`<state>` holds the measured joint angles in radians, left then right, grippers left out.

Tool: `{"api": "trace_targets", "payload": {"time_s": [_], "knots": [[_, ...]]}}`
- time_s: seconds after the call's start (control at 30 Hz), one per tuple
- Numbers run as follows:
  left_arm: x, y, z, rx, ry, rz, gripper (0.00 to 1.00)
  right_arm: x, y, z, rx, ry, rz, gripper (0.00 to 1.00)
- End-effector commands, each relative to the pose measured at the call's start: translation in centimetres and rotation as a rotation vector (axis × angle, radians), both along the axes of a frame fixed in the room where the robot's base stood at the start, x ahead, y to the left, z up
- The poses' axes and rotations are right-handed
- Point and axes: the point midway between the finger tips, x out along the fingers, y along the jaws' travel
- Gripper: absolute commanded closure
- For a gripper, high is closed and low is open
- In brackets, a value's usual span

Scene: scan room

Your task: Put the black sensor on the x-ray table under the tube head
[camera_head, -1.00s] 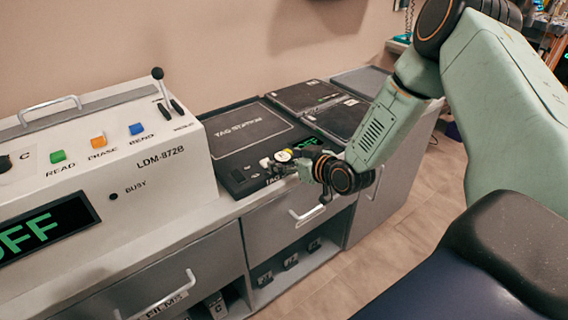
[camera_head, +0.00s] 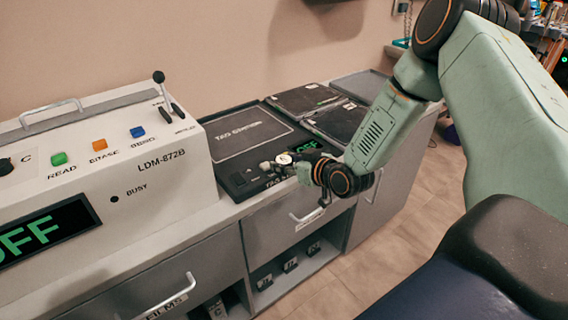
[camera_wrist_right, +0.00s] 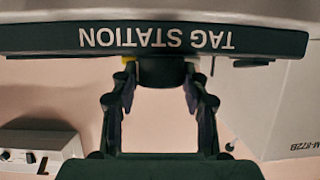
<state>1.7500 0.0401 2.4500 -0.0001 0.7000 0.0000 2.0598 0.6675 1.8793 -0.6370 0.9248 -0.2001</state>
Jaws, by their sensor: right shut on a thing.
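My right gripper (camera_head: 284,166) is at the front edge of the black tag station (camera_head: 203,167) on the counter. In the right wrist view its fingers (camera_wrist_right: 162,88) are shut on a short dark knob (camera_wrist_right: 161,73) beside the station's lettered edge. A round pale dial with a yellow rim (camera_head: 284,158) shows at the fingertips in the head view. Two flat black panels (camera_head: 303,99) (camera_head: 337,124) lie behind the station; I cannot tell whether either is the black sensor. The x-ray table and tube head are not recognisable here. My left gripper is not in view.
A white console (camera_head: 150,170) with a lever and coloured buttons stands left of the station. Another dark flat panel (camera_head: 362,86) lies at the counter's far end. Drawers and an open shelf (camera_head: 290,265) are below. The floor (camera_head: 400,235) to the right is clear.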

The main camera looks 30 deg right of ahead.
Motion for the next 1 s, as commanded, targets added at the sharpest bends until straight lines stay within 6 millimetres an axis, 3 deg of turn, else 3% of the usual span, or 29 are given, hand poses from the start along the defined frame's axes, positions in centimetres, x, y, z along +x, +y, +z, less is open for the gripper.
{"api": "trace_targets", "payload": {"time_s": [0.17, 0.4, 0.6, 0.8, 1.0], "knots": [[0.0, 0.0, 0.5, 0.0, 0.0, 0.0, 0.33, 0.1, 0.0, 1.3, 0.001, -0.004, -0.001, 0.89], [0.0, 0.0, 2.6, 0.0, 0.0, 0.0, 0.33, 0.1, -0.1, 6.1, 0.003, -0.005, -0.002, 0.89], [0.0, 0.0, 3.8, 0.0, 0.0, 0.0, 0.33, 0.1, -0.1, 9.1, 0.001, -0.003, -0.003, 0.89], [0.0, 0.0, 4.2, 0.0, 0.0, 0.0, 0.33, 0.0, -0.1, 10.1, 0.001, -0.001, -0.001, 0.89], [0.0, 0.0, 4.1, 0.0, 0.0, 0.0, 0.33, -0.3, 0.7, 9.7, -0.001, 0.002, 0.027, 0.89]]}}
